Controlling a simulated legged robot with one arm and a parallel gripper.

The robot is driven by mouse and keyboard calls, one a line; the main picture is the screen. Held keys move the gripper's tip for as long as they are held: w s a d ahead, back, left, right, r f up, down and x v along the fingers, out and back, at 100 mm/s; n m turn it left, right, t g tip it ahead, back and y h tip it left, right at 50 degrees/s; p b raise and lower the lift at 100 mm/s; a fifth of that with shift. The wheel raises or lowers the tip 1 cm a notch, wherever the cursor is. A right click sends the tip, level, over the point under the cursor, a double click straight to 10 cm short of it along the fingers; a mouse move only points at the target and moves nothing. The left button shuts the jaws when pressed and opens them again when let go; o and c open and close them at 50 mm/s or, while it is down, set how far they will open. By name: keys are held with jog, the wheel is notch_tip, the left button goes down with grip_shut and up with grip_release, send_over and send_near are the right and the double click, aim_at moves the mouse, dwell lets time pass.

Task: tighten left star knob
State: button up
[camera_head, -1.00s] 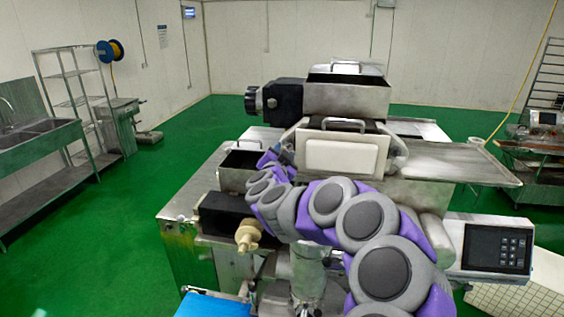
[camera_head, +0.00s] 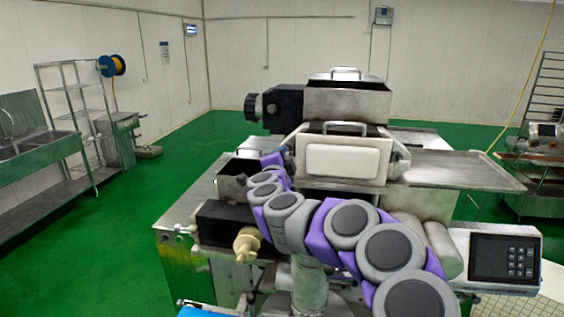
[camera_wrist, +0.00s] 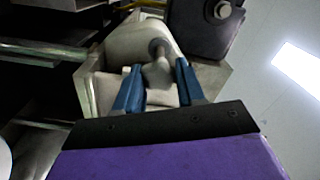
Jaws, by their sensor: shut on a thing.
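The left star knob (camera_wrist: 158,72) shows in the wrist view as a small grey piece on a dark round stem, in front of a pale housing. My gripper (camera_wrist: 158,66) has its two blue fingers on either side of the knob and is shut on it. In the head view the encrusting machine (camera_head: 345,100) stands ahead, with a white front panel (camera_head: 342,162). My gripper (camera_head: 281,157) is at the left side of that panel. The knob cannot be made out there, being small and close to my gripper.
An open metal bin (camera_head: 236,168) and a black block with a beige knob (camera_head: 246,243) sit left of my arm. A control panel (camera_head: 504,257) stands at the right. A flat metal tray (camera_head: 462,170) extends right.

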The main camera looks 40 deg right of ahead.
jog(key=shift+f, duration=0.2)
jog(key=o, duration=1)
jog(key=shift+d+r, duration=0.1)
jog(key=shift+o, duration=0.2)
jog(key=shift+s, duration=0.1)
jog(key=v, duration=1.7)
jog(key=shift+b, duration=0.3)
